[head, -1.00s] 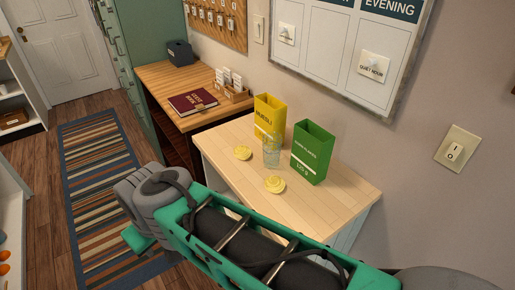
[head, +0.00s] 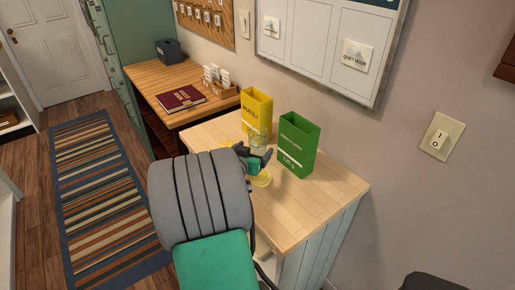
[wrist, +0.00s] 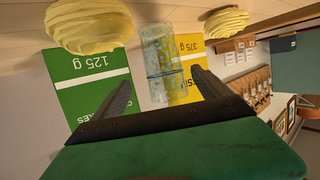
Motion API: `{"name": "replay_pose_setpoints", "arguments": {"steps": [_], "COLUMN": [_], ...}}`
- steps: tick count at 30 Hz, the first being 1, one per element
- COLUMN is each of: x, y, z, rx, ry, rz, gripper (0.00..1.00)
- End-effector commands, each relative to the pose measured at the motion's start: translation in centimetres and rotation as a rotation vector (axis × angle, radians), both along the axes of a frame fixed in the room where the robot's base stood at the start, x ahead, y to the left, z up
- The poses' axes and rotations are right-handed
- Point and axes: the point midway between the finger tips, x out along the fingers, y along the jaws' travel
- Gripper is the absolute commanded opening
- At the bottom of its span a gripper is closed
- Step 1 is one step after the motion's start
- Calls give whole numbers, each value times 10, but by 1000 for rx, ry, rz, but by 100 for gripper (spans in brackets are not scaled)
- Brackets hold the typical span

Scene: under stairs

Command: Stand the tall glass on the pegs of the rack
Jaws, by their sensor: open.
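The tall clear glass (head: 258,137) stands upright on the light wooden counter (head: 330,188), in front of the yellow and green boxes. My gripper (head: 258,160) is close in front of it and partly hides its lower part. In the wrist view, which is upside down, the glass (wrist: 162,60) appears between and ahead of the two open fingers (wrist: 160,82). The fingers look empty. I cannot tell whether either finger touches the glass. No rack with pegs is recognisable in these views.
A yellow muesli box (head: 257,108) and a green box (head: 299,146) stand close behind the glass. Two pale yellow swirled pieces flank it, one (wrist: 88,25) near the green box, one (wrist: 227,22) farther right in the wrist view. A darker desk (head: 150,84) holds a red book (head: 181,97).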

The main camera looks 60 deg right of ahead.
Motion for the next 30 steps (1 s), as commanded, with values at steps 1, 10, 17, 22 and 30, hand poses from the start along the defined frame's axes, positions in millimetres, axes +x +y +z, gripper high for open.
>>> {"name": "replay_pose_setpoints", "arguments": {"steps": [1, 10, 17, 22, 30], "x": [1, 11, 14, 14, 14], "y": [-7, -50, -60, -60, -60], "z": [-1, -13, -17, -18, -17], "rx": [3, 5, 3, 4, 4], "ry": [1, 1, 1, 1, 1], "rz": [0, 1, 5, 5, 5], "gripper": [86, 86, 86, 79, 57]}}
